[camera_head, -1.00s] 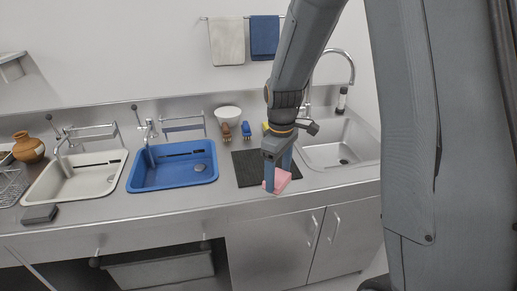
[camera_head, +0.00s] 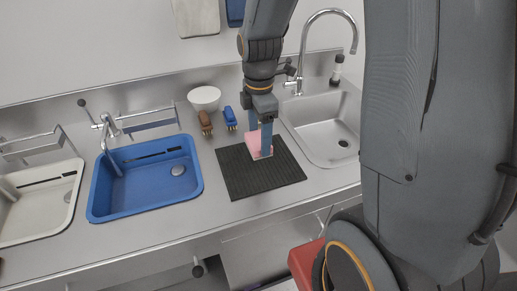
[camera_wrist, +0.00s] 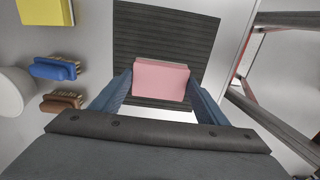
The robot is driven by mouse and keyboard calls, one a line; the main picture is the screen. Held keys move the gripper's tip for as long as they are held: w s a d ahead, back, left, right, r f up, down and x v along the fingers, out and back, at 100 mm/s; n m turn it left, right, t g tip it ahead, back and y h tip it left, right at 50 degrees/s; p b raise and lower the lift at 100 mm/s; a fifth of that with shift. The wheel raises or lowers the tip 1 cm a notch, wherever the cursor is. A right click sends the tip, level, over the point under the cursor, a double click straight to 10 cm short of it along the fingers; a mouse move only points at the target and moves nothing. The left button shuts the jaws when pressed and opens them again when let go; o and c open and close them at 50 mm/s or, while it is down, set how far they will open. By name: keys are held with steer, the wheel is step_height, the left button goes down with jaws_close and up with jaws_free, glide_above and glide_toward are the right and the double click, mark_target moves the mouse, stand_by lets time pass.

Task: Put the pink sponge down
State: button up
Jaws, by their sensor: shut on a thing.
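The pink sponge (camera_head: 256,144) is in my gripper (camera_head: 260,140) in the head view, over the back part of the black ribbed mat (camera_head: 264,181). In the wrist view the sponge (camera_wrist: 161,80) sits between the two blue fingers of my gripper (camera_wrist: 160,88), which are shut on its sides. The mat (camera_wrist: 166,38) shows behind and beyond the sponge there. I cannot tell whether the sponge touches the mat or hangs a little above it.
A brown brush (camera_head: 205,122), a blue brush (camera_head: 230,118) and a white bowl (camera_head: 205,98) stand left of my gripper. A yellow block (camera_wrist: 45,12) shows in the wrist view. The blue basin (camera_head: 145,182) is to the left, the steel sink (camera_head: 325,130) to the right. The mat's front is clear.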

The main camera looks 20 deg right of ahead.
mark_target(259, 139)
steer(key=shift+f+p, duration=0.45)
steer(key=shift+f, duration=2.45)
steer(key=shift+f, duration=0.1)
steer(key=o, duration=1)
step_height(259, 139, up, 12)
steer(key=shift+b, duration=1.15)
steer(key=shift+s+f+m, duration=0.15)
steer(key=shift+s+m, duration=0.3)
steer(key=shift+m, duration=0.35)
steer(key=s+f+m, duration=0.1)
steer(key=s+m, duration=0.1)
steer(key=m, duration=0.3)
steer(key=s+f+m, duration=0.2)
steer(key=s+m, duration=0.1)
steer(key=m, duration=0.3)
steer(key=s+f+m+t, duration=0.1)
steer(key=s+m, duration=0.2)
steer(key=m, duration=0.2)
steer(key=shift+s+a+f, duration=0.15)
steer(key=shift+s+f, duration=0.1)
steer(key=shift+f, duration=0.15)
